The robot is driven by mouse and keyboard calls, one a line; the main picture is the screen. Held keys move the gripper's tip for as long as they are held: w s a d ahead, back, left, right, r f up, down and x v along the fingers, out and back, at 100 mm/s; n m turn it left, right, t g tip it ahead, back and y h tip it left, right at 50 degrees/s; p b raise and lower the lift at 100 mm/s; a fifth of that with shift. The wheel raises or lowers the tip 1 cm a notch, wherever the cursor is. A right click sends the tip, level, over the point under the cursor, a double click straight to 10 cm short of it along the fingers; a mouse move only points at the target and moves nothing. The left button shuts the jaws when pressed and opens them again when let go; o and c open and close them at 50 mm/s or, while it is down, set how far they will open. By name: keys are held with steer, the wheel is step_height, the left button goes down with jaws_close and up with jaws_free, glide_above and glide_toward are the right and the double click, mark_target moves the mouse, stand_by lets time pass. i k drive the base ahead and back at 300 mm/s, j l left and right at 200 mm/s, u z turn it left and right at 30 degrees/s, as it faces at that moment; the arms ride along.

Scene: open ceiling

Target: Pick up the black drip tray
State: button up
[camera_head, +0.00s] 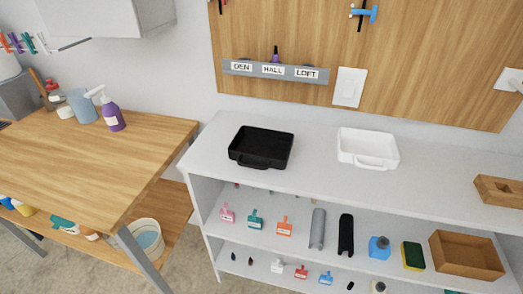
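The black drip tray (262,162) sits upright on the left part of the grey shelf unit's top. It is a shallow rectangular tray with a handle on its front side, and it looks empty. A similar white tray (368,162) stands to its right with a clear gap between them. My gripper is not in view, so its place relative to the tray cannot be told.
The shelf top (310,180) is bare around both trays; a wooden box (497,190) stands at its right end. Lower shelves hold small tools and a wooden crate (466,256). A wooden table (90,160) with a purple spray bottle (112,118) stands left.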

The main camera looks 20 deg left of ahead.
mark_target(260, 149)
steer(key=i+j+u, duration=0.35)
steer(key=j, duration=0.2)
steer(key=i+j+u, duration=0.35)
steer(key=j, duration=0.1)
